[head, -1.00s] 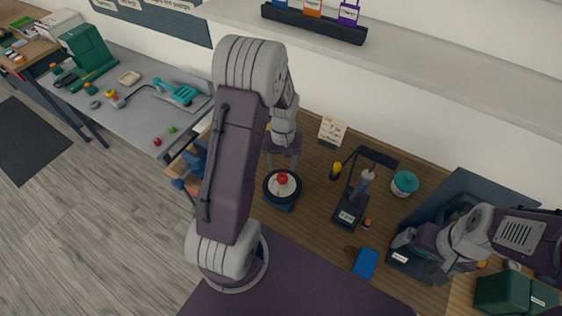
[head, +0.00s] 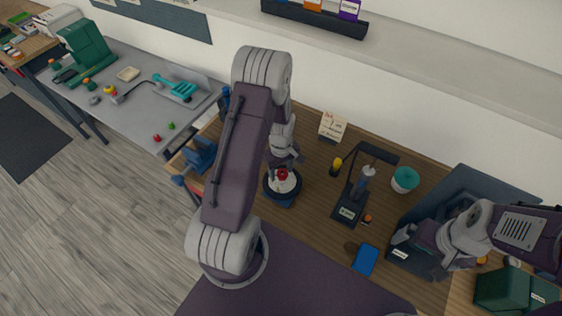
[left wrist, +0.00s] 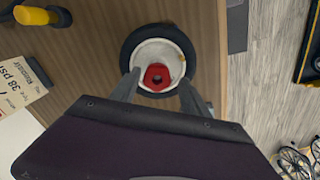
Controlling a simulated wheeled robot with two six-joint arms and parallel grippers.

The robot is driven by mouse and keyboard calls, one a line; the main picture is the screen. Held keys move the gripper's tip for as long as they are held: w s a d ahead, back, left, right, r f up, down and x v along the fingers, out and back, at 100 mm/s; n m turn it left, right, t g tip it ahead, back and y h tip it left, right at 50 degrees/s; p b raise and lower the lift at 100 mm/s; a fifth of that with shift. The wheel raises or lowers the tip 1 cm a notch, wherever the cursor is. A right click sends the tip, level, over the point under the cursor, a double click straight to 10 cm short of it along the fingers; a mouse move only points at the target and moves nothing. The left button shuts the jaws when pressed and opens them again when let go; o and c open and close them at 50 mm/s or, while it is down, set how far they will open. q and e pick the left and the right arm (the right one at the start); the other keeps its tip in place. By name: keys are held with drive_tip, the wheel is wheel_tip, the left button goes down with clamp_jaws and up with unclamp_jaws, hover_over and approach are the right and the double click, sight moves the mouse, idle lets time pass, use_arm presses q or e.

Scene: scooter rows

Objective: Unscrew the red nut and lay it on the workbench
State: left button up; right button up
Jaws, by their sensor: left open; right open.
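The red nut (head: 282,174) sits at the centre of a small wheel (head: 271,191) with a pale hub and black tyre, on a dark blue stand on the wooden workbench (head: 315,208). My left gripper (head: 283,171) is at the wheel, above the hub. In the wrist view its two open fingers (left wrist: 157,85) stand on either side of the nut, apart from it. My right gripper (head: 405,247) is open, over the dark grey bin at the right; its fingers are partly hard to make out.
A black stand with a display (head: 348,212), a yellow-topped item (head: 336,166), a teal pot (head: 404,180), a blue box (head: 365,259) and a note card (head: 332,126) are on the bench. Bare wood lies between the wheel and the display.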

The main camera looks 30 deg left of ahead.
sight(280, 174)
use_arm(q)
drive_tip(key=shift+f, duration=0.3)
drive_tip(key=c, duration=0.6)
drive_tip(key=shift+d, duration=0.15)
clamp_jaws()
drive_tip(key=n, duration=0.5)
drive_tip(key=shift+n, duration=0.4)
drive_tip(key=n, duration=0.4)
drive_tip(key=shift+n, duration=0.3)
drive_tip(key=n, duration=0.6)
drive_tip(key=shift+s+n, duration=0.1)
drive_tip(key=shift+n, duration=0.2)
drive_tip(key=n, duration=0.4)
drive_tip(key=shift+n, duration=0.4)
drive_tip(key=shift+o, duration=2.1)
unclamp_jaws()
drive_tip(key=o, duration=0.4)
drive_tip(key=shift+c, duration=0.2)
drive_tip(key=shift+s+a, duration=0.1)
drive_tip(key=shift+a, duration=0.15)
drive_tip(key=shift+r, duration=0.2)
wheel_tip(280, 174, up, 9)
drive_tip(key=shift+f+b, duration=0.15)
drive_tip(key=shift+b, duration=0.4)
